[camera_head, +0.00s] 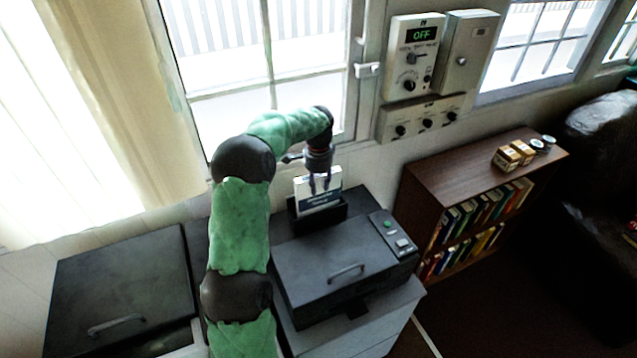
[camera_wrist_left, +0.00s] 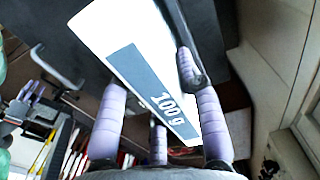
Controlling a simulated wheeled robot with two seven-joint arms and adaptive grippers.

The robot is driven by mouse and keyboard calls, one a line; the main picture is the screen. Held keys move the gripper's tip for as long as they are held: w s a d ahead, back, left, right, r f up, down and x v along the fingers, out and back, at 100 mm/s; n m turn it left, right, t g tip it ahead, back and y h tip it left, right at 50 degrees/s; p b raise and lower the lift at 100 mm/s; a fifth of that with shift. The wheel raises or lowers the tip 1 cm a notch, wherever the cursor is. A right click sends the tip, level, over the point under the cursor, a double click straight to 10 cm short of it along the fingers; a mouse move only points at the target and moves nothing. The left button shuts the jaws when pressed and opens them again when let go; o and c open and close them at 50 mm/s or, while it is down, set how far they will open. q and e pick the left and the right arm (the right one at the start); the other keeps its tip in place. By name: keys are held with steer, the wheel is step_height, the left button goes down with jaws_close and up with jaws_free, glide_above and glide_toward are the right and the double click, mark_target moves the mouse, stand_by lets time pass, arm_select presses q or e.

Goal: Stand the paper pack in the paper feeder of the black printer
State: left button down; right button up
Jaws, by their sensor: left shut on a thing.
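The paper pack (camera_head: 308,198), white with a blue-grey label band, stands near upright at the paper feeder (camera_head: 322,219) at the back of the black printer (camera_head: 330,262). Its lower edge is hidden behind the feeder's front wall, so I cannot tell whether it rests on the bottom. My left gripper (camera_head: 320,184) is shut on the pack's upper part from above. In the left wrist view the pack (camera_wrist_left: 125,40) lies between the purple fingers, with "100 g" readable on its label. Small purple finger shapes at that view's left edge look like my right gripper (camera_wrist_left: 31,92); its opening is unclear.
A lidded dark box (camera_head: 120,290) with a handle stands left of the printer. A brown bookshelf (camera_head: 470,180) with books and small boxes on top is at the right. A wall panel reading OFF (camera_head: 412,55) and windows are behind.

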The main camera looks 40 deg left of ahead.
arm_select(q)
steer(key=shift+f, duration=0.15)
steer(key=c, duration=0.8)
jaws_free()
steer(key=shift+f, duration=0.1)
step_height(320, 180, up, 12)
steer(key=shift+r, duration=0.1)
stand_by(0.3)
